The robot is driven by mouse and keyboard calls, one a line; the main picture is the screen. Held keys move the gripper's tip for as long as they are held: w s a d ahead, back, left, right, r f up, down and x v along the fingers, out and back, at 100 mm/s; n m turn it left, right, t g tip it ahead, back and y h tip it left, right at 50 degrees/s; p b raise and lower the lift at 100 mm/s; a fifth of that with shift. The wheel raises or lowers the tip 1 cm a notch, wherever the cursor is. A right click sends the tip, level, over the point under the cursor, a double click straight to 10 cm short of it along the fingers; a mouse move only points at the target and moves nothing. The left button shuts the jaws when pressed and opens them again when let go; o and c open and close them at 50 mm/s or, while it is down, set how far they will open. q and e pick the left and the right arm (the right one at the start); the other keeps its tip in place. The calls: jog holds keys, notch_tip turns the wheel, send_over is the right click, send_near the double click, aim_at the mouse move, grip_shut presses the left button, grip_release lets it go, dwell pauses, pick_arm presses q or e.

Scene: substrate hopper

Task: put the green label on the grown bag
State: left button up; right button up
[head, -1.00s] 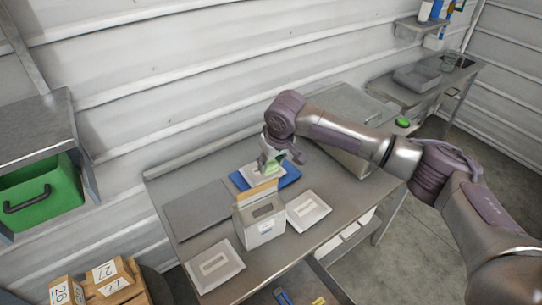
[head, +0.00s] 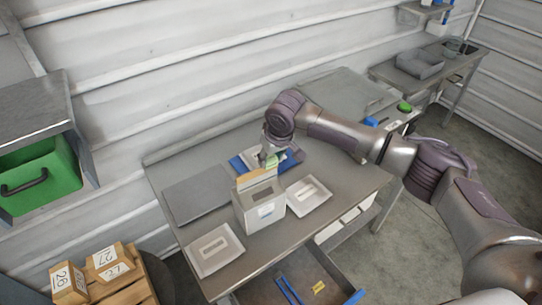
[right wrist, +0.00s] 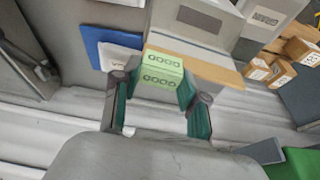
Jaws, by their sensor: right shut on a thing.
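My right gripper (head: 272,158) is shut on the green label (right wrist: 163,70), which has dark lettering and shows between the two fingertips in the right wrist view. In the head view the gripper hangs just behind the white box (head: 262,210) with a tan raised flap. A white bag (right wrist: 120,57) lies on a blue mat (right wrist: 90,44) close to the gripper; the gripper partly covers it in the head view. I cannot tell whether the label touches anything. My left gripper is not in view.
The metal table (head: 170,180) has a dark grey plate (head: 196,200) on its left. An open drawer (head: 318,283) is at the front. Numbered cardboard boxes (head: 108,262) and a green bin (head: 38,178) stand left. A green button (head: 404,107) is at the right.

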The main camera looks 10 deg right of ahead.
jog(key=shift+o, duration=0.2)
jog(key=shift+s+d+f, duration=0.1)
jog(key=shift+s+f, duration=0.2)
jog(key=shift+f, duration=0.2)
jog(key=shift+o, duration=0.2)
jog(key=shift+p, duration=0.5)
jog(key=shift+d, duration=0.1)
jog(key=o, duration=0.8)
jog(key=shift+w, duration=0.25)
jog(key=o, duration=0.5)
jog(key=shift+r, duration=0.2)
